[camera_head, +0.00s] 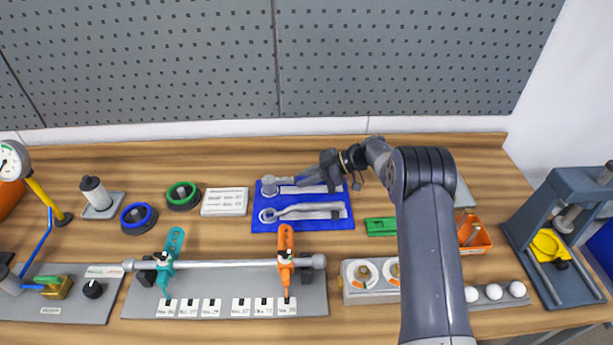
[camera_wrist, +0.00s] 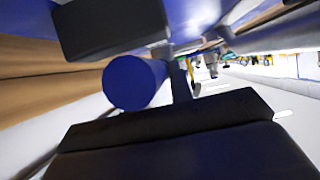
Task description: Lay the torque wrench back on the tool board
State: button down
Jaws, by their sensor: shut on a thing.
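The blue tool board (camera_head: 330,224) lies flat on the bench in the head view. My gripper (camera_head: 333,172) is over the board's upper right part. It is shut on the torque wrench (camera_head: 288,182), whose grey head points left over the board's upper half. In the wrist view the wrench's round blue handle end (camera_wrist: 135,83) shows between the two dark jaws (camera_wrist: 160,78). I cannot tell whether the wrench touches the board. My gripper hides part of its handle.
A white label block (camera_head: 225,201) stands left of the board, beside green (camera_head: 183,195) and blue (camera_head: 139,218) rings. A shaft (camera_head: 225,263) with teal and orange clamps lies in front. A green block (camera_head: 381,227) is at the right. The pegboard wall rises behind.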

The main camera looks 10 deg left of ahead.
jog(key=c, duration=1.2)
grip_release()
jog(key=shift+o, duration=0.2)
jog(key=b+v, duration=0.2)
jog(key=v, duration=0.8)
jog(key=shift+d+r, duration=0.25)
jog(key=shift+d, duration=0.1)
jog(key=p+x, duration=0.2)
jog(key=x, duration=0.9)
jog(key=shift+d+r, duration=0.1)
jog(key=shift+r, duration=0.3)
jog(key=shift+w, duration=0.1)
